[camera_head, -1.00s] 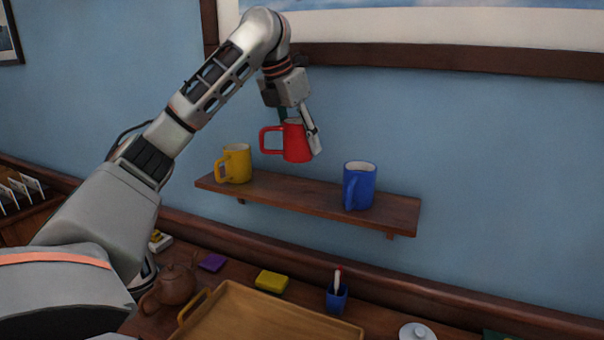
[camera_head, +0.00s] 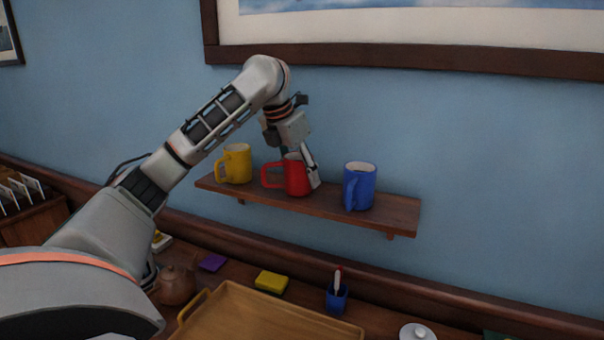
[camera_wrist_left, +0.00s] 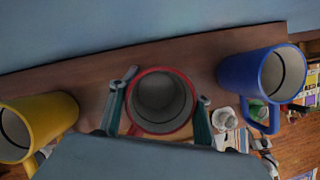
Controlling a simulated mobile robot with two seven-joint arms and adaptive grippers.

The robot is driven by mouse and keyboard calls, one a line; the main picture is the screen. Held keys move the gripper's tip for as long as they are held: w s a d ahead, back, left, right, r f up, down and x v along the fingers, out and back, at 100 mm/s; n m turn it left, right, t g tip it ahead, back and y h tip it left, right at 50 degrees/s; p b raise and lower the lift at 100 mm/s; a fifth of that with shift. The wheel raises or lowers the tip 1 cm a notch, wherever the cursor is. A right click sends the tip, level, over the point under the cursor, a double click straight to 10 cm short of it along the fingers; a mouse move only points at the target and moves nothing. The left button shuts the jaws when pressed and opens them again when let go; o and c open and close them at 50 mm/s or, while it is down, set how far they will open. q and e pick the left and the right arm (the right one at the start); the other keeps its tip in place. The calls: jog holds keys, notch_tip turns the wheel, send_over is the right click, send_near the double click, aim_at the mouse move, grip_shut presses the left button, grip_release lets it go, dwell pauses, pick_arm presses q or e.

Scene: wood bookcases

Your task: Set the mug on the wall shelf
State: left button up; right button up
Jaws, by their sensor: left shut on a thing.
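The red mug (camera_head: 297,177) is upright at the wall shelf (camera_head: 395,211), between the yellow mug (camera_head: 237,163) and the blue mug (camera_head: 360,186). My left gripper (camera_head: 299,172) is shut on the red mug from above. The mug's base looks level with the shelf top, but I cannot tell whether it touches. In the left wrist view the red mug (camera_wrist_left: 161,101) sits between the two fingers, with its grey inside showing. The yellow mug (camera_wrist_left: 38,125) is to its left and the blue mug (camera_wrist_left: 262,77) to its right. My right gripper is not in view.
Below the shelf, a counter holds a wooden tray (camera_head: 240,287), a brown teapot (camera_head: 176,284), a yellow sponge (camera_head: 271,281) and a blue pen cup (camera_head: 337,297). A framed picture (camera_head: 400,56) hangs above. The shelf's right end is bare.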

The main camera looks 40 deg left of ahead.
pick_arm(q)
jog(key=o, duration=1.3)
jog(key=shift+f, duration=0.1)
jog(key=v, duration=1.2)
